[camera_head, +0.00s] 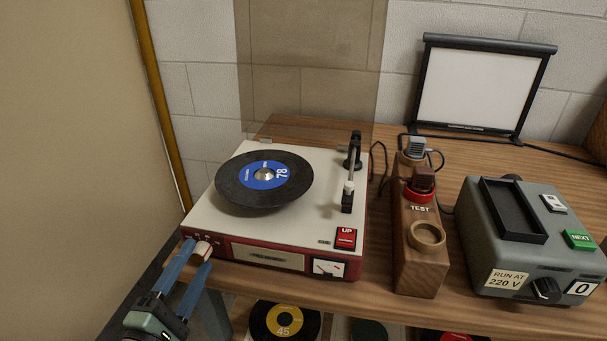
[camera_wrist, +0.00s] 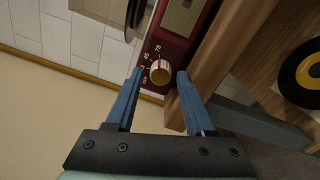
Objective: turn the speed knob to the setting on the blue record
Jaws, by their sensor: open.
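A black record with a blue label (camera_head: 264,176) lies on the cream and red record player (camera_head: 222,222); its label reads 78. The speed knob (camera_head: 203,250), cream with a reddish side, sits on the player's front panel at the left. In the wrist view the knob (camera_wrist: 160,72) has small markings around it, with 78 and 45 among them; I cannot tell which it points to. My gripper (camera_head: 198,257) is open, its blue fingers on either side of the knob. The wrist view shows the gripper (camera_wrist: 160,74) with gaps beside the knob.
A clear lid (camera_head: 306,70) stands up behind the player. To the right are a wooden block with sockets marked TEST (camera_head: 420,270) and a grey box (camera_head: 490,250) labelled RUN AT 220 V. A yellow-label record (camera_head: 284,320) is below the wooden tabletop. A beige panel (camera_head: 70,150) fills the left.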

